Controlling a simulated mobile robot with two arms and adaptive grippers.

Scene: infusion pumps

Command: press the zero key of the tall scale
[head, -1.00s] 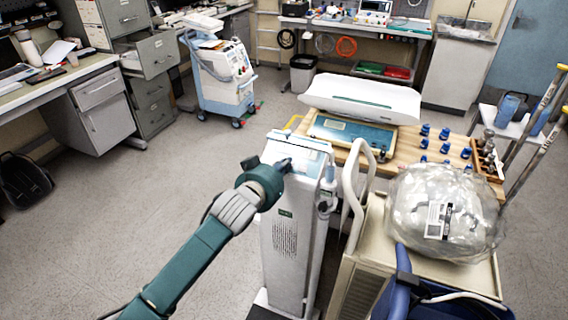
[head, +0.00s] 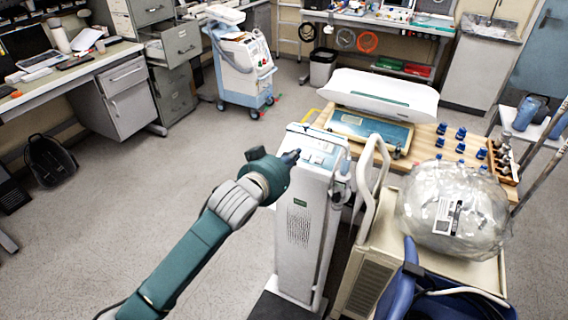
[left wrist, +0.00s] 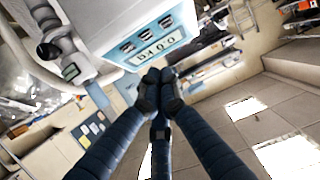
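The tall scale (head: 304,225) is a white upright column with a tilted, light-blue-faced head (head: 326,146). In the left wrist view, its panel (left wrist: 135,60) fills the upper middle, with a lit display (left wrist: 160,49) and a row of three dark keys (left wrist: 146,33). The key labels are too small to read. My left gripper (head: 293,157) is at the left front edge of the head. Its dark fingertips (left wrist: 160,78) are together and empty, just off the panel's display edge; contact is not visible. My right gripper is not in view.
A wooden table (head: 412,166) with a white baby scale (head: 380,93) and blue-capped bottles stands behind the tall scale. A cream cart (head: 365,280) with a clear plastic-wrapped bundle (head: 455,205) stands close to its right.

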